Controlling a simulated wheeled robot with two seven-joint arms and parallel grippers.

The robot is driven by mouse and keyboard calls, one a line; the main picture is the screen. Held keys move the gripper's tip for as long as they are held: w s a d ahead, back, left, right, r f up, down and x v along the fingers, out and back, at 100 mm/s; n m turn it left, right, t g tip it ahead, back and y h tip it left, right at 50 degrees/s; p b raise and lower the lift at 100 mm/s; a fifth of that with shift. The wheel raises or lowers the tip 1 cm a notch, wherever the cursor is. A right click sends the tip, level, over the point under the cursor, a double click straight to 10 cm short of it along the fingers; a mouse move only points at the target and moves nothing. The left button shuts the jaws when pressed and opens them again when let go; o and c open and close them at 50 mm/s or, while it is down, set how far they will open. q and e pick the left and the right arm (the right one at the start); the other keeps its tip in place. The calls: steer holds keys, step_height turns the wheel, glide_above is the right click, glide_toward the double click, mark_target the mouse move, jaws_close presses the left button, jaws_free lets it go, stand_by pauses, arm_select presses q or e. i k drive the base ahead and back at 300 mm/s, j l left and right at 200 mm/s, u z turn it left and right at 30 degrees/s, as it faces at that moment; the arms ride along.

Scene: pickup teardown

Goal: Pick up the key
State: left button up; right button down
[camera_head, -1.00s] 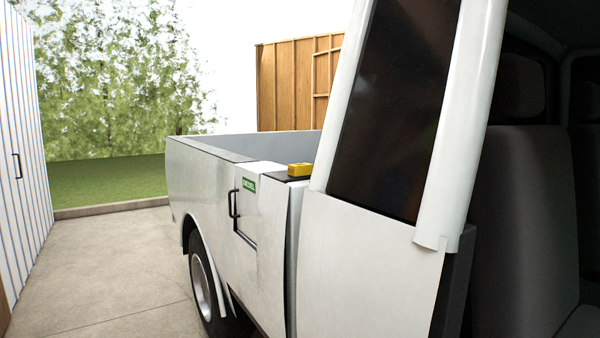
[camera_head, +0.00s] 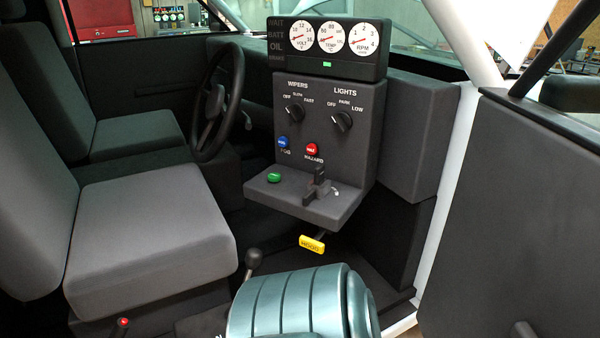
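I cannot make out a key for certain. A dark upright piece (camera_head: 318,187) stands on the ledge of the dashboard console (camera_head: 330,140), with a small pale mark beside it. I cannot tell whether it is a key, a switch or a lever. Neither of my grippers is in view.
The cab holds grey seats (camera_head: 150,225), a steering wheel (camera_head: 216,100), gauges (camera_head: 331,38) and knobs. A yellow tag handle (camera_head: 312,244) hangs under the console. A floor lever (camera_head: 253,260) stands below. The open door (camera_head: 520,210) bounds the right side.

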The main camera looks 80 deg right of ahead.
mark_target(320, 171)
steer(key=z, duration=2.8)
steer(key=k+j+z, duration=0.1)
steer(key=j+z, duration=0.15)
steer(key=k+j+z, duration=0.25)
steer(key=i+l, duration=0.05)
steer(key=i, duration=0.05)
